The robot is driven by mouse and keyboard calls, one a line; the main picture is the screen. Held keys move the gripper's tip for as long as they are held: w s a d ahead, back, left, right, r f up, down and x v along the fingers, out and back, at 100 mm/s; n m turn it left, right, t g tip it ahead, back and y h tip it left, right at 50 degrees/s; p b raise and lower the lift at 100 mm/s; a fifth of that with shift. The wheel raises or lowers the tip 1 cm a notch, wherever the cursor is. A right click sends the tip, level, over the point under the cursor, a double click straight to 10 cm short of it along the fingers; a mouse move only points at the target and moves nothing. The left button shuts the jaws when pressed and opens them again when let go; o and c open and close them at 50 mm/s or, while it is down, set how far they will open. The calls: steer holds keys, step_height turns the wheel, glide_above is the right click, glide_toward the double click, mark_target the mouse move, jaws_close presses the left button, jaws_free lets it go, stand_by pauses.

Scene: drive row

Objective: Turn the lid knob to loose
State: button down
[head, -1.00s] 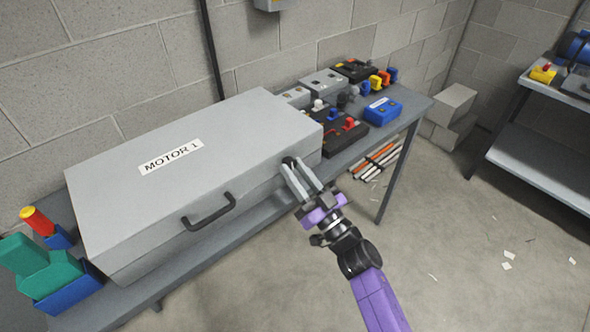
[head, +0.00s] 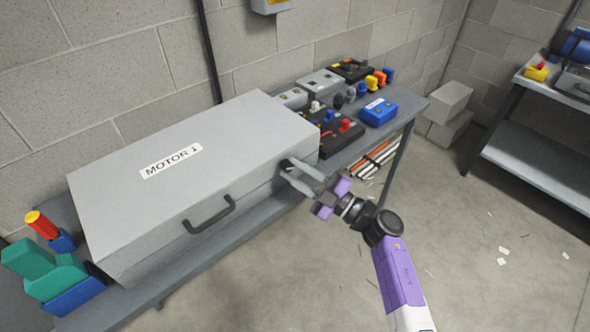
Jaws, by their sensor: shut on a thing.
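A large grey box with a closed lid (head: 215,165) and the label MOTOR 1 (head: 171,161) lies on the bench. A dark handle (head: 210,216) sits on its front. The lid knob (head: 286,163) is a small dark thing on the front face near the right end, mostly hidden behind my fingers. My gripper (head: 292,171) is at the knob, its fingers shut on it from the front right. Which way the knob is turned cannot be seen.
Right of the box on the bench (head: 395,125) are black control boxes (head: 335,137), a blue box (head: 378,112) and several coloured knobs. Green and blue holders (head: 55,275) stand at the left end. A second table (head: 530,150) is at the right.

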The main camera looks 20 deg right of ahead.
steer(key=shift+d+r+n+g+p, duration=0.1)
steer(key=shift+n+g+p, duration=0.6)
steer(key=shift+n, duration=1.5)
steer(key=c, duration=1.1)
jaws_free()
steer(key=shift+c, duration=0.2)
steer(key=b+v, duration=0.1)
steer(key=v, duration=0.7)
steer(key=shift+w, duration=0.1)
